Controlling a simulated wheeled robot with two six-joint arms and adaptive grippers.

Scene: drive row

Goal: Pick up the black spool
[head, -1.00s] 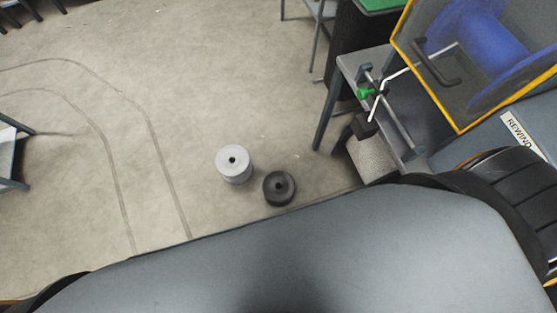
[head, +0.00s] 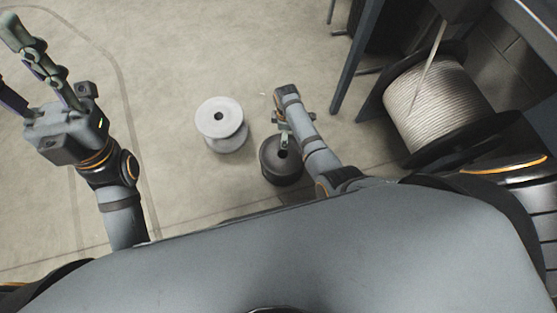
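The black spool (head: 279,170) stands upright on the floor near the front of my body, in the head view. My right arm reaches over it from the right, and my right gripper (head: 284,142) points down at its top. The fingertips overlap the spool's center hole in the picture. I cannot tell whether they touch it or are open or shut. The arm hides part of the spool's right side. My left gripper (head: 20,70) is at the upper left, far from the spool, with its fingers spread and empty. One finger runs out of the picture.
A light grey spool (head: 224,138) stands on the floor just left of the black spool. A large reel of pale cable (head: 443,100) is at the right, beside a table leg (head: 357,55). The floor beyond the spools is clear.

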